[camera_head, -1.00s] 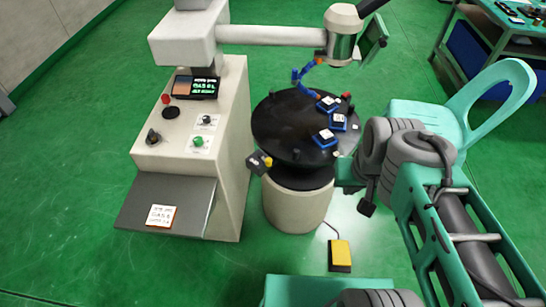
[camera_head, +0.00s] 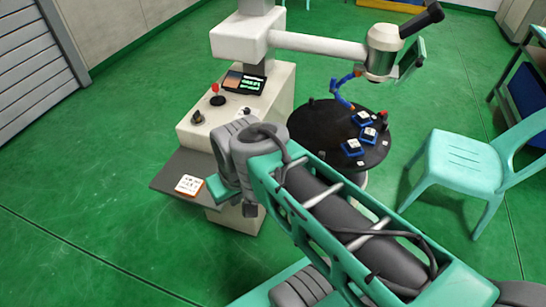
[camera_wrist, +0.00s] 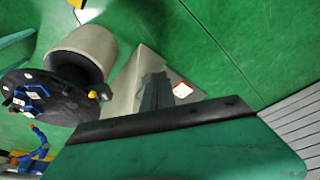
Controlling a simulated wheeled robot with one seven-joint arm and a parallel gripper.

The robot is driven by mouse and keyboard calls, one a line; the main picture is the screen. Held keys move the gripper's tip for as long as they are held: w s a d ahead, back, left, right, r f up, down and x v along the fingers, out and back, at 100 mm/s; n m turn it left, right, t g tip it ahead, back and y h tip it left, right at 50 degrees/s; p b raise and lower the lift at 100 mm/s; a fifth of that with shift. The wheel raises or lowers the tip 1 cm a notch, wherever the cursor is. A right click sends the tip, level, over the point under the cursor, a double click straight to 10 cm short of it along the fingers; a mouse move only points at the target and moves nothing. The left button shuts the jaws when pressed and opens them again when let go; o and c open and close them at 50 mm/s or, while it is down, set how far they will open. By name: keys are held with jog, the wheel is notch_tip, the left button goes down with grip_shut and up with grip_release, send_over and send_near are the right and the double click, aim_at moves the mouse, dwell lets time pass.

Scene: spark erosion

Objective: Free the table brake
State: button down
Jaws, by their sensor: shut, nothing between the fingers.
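The round black table (camera_head: 310,127) stands on a pale pedestal, right of the machine cabinet. In the wrist view the table (camera_wrist: 60,108) is at the left. A small dark part with a yellow piece (camera_wrist: 98,94) sticks out at its rim. It may be the brake, but its setting is too small to read. In the head view my arm hides that part of the rim. My gripper (camera_wrist: 156,80) is shut and empty, in front of the cabinet in the wrist view and apart from the table.
Blue-based blocks (camera_head: 352,147) and a blue jointed hose (camera_head: 342,90) are on or over the table. The machine's grey shelf (camera_head: 165,177) juts out beside my wrist. A teal chair (camera_head: 465,165) stands at right. Green floor is clear at left.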

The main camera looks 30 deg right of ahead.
jog(key=shift+a, duration=0.25)
jog(key=w+d+f+m+y+b, duration=0.2)
jog(key=w+d+f+b, duration=0.15)
jog(key=w+d, duration=1.4)
jog(key=s+d+f+t+y+b, duration=0.1)
jog(key=s+d+f, duration=0.2)
jog(key=d, duration=0.9)
jog(key=s+d+f+m+t+b, duration=0.1)
jog(key=s+d+f, duration=0.3)
jog(key=d, duration=0.9)
notch_tip(320, 180, down, 3)
jog(key=shift+f+t+y+b, duration=0.1)
jog(key=shift+t+y+b, duration=0.35)
jog(key=shift+b, duration=0.35)
